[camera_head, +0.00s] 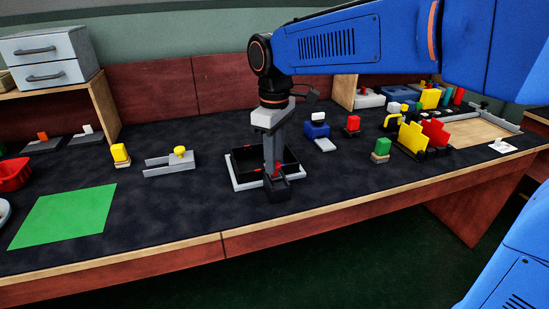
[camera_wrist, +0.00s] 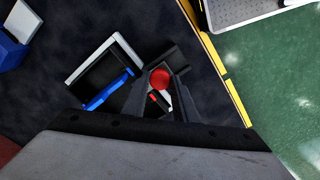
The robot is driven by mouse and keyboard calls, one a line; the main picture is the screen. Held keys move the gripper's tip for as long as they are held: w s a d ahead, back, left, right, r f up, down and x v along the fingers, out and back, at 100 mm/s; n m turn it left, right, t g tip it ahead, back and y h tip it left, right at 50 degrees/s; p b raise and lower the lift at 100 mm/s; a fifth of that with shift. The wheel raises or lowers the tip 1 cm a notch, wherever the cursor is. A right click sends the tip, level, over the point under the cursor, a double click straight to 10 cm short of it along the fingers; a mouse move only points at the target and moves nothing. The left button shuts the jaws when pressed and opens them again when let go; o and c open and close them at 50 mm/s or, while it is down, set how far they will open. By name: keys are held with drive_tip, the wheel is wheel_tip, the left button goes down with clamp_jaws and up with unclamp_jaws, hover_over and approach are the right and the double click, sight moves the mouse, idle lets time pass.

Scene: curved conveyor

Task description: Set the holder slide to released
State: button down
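A shallow black holder tray with a pale rim (camera_head: 237,180) stands at the middle of the bench, and its pale rim also shows in the wrist view (camera_wrist: 78,72). A blue bar (camera_wrist: 108,90) lies along one side of it there. My gripper (camera_head: 277,186) points down at the tray's front edge and hides part of it. In the wrist view, a round red knob (camera_wrist: 159,78) shows between my finger ends; I cannot tell whether they touch it. A grey slotted fixture (camera_head: 170,168) with a yellow knob (camera_head: 180,152) stands to the left. I cannot tell which part is the slide.
The bench's front edge runs close to my gripper.

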drive_tip(key=shift+s+d, duration=0.25)
drive_tip(key=shift+s, duration=0.55)
drive_tip(key=shift+s+d, duration=0.2)
drive_tip(key=shift+s, duration=0.6)
drive_tip(key=c, duration=1.4)
unclamp_jaws()
drive_tip(key=shift+s, duration=0.1)
drive_tip(key=shift+r, duration=0.1)
wheel_tip(320, 180, up, 17)
drive_tip(key=shift+r, duration=0.1)
